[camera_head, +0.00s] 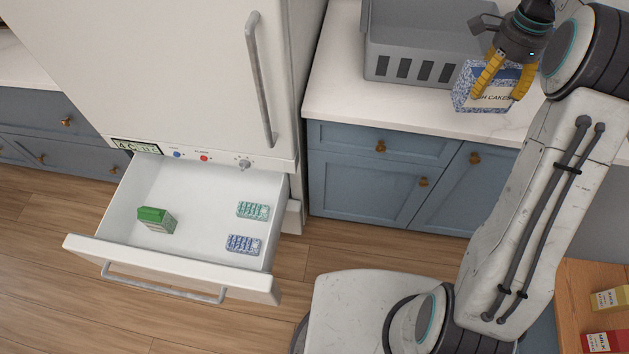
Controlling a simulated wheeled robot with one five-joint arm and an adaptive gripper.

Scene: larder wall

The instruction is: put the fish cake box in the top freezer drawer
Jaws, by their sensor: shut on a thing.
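The fish cake box (468,99) is blue speckled with a pale label whose lettering is partly covered. It is at the counter's right part, beside the grey crate. My gripper (504,92) has yellow fingers and is shut on the box from above. I cannot tell whether the box touches the counter. The top freezer drawer (120,206) is pulled open at the lower left.
A grey slotted crate (405,66) stands on the white counter (340,90) above blue cabinets (363,184). The white freezer door (170,70) with its long handle is shut. A wooden surface (577,290) at the lower right bears two cartons.

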